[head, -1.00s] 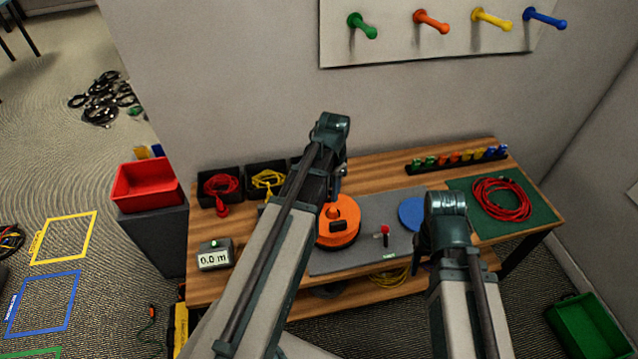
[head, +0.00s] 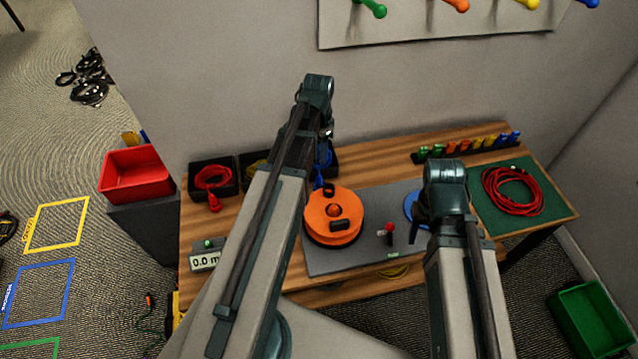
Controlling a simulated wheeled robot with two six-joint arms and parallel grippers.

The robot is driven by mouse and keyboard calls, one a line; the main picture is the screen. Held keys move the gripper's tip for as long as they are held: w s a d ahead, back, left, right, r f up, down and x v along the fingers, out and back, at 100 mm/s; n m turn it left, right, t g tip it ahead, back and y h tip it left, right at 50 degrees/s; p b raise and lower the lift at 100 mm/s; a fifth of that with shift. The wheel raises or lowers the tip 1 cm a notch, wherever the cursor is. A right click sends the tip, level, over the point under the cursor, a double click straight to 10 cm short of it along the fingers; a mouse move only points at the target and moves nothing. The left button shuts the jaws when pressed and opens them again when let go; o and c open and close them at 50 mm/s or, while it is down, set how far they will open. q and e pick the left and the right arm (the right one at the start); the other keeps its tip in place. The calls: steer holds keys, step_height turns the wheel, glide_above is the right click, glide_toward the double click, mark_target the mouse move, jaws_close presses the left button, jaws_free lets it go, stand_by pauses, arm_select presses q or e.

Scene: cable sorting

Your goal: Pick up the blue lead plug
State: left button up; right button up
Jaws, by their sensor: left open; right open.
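A blue lead (head: 328,157) lies in the rightmost black bin at the back of the bench, partly behind my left arm. Its blue plug (head: 318,182) appears to hang over the bin's front, just behind the orange reel (head: 333,214). My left gripper (head: 327,146) is open, mostly hidden by its own arm, and looks close to the blue lead; I cannot tell if they touch. My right gripper (head: 415,229) is open, largely hidden by its arm, over the edge of the blue disc (head: 409,207) on the grey mat (head: 365,250).
A red lead sits in the left black bin (head: 226,190), its red plug (head: 214,205) outside. A meter (head: 205,260) stands front left. A rack of coloured pieces (head: 470,146) and a coiled red cable (head: 513,191) on a green mat (head: 550,207) are at right. Pegs hang above.

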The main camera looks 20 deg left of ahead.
mark_target(319, 176)
arm_select(q)
step_height(319, 176, down, 8)
steer(key=b, duration=0.6)
steer(key=shift+r+b, duration=0.25)
steer(key=shift+b, duration=0.1)
steer(key=f+b, duration=0.5)
steer(key=shift+w+f, duration=0.15)
steer(key=shift+w, duration=0.1)
jaws_close()
